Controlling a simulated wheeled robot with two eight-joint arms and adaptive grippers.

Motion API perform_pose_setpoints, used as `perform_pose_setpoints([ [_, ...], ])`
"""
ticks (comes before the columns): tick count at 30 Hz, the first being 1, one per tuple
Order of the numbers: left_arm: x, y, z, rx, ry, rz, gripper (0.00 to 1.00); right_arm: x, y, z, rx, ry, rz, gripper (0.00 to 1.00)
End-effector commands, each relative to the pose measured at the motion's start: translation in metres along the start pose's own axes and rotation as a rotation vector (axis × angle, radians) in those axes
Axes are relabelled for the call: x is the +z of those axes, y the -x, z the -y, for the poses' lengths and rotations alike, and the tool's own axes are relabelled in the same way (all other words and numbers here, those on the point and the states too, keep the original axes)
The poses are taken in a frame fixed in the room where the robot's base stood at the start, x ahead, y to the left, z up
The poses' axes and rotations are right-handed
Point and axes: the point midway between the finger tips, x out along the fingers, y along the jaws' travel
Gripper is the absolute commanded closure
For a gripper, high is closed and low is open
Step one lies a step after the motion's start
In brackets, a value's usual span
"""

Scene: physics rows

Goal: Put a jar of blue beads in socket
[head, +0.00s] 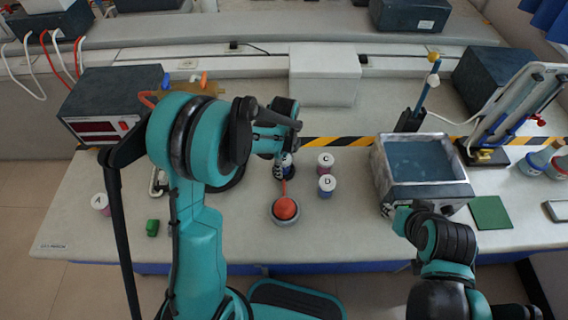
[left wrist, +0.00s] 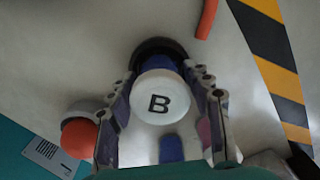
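A jar with a white lid marked B (left wrist: 160,98) and a blue body sits between the fingers of my left gripper (left wrist: 160,80). Both fingers lie close against its sides. A dark round rim (left wrist: 158,47) shows behind the jar; whether it is around it or only beyond it I cannot tell. In the head view my left gripper (head: 281,150) points down at the middle of the bench and mostly hides jar B. Jars C (head: 325,162) and D (head: 327,186) stand right of it, jar A (head: 101,203) far left. My right gripper (head: 402,215) is by the tray; its fingers are unclear.
A red ball (head: 286,208) sits in a grey round holder (head: 286,219) in front of the left gripper. A grey-rimmed tray (head: 430,194) stands at right. A dark device (head: 105,105) and a small green object (head: 152,228) are at left. Bare bench lies between D and the tray.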

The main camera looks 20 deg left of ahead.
Motion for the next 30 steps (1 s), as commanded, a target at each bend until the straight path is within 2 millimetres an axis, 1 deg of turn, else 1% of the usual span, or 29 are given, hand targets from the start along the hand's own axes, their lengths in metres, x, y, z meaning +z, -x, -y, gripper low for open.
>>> perform_pose_setpoints([
  [9, 0.000, 0.001, 0.000, 0.000, 0.000, 0.000, 0.34, 0.000, 0.000, 0.000, 0.000, 0.000, 0.000, 0.60],
  [13, 0.000, 0.009, 0.000, 0.000, 0.000, 0.000, 0.34, 0.000, 0.000, 0.000, 0.000, 0.000, 0.000, 0.60],
  [17, 0.000, 0.031, -0.001, 0.000, 0.000, 0.000, 0.34, 0.000, 0.000, 0.000, 0.000, 0.000, 0.000, 0.60],
  [24, 0.000, 0.084, 0.000, 0.000, 0.000, 0.000, 0.34, 0.000, 0.000, 0.000, 0.000, 0.000, 0.000, 0.60],
  [27, 0.000, 0.101, 0.000, 0.000, 0.000, 0.000, 0.34, 0.000, 0.000, 0.000, 0.000, 0.000, 0.000, 0.60],
  [30, 0.000, 0.113, 0.000, 0.000, 0.000, 0.000, 0.34, 0.000, 0.000, 0.000, 0.000, 0.000, 0.000, 0.60],
])
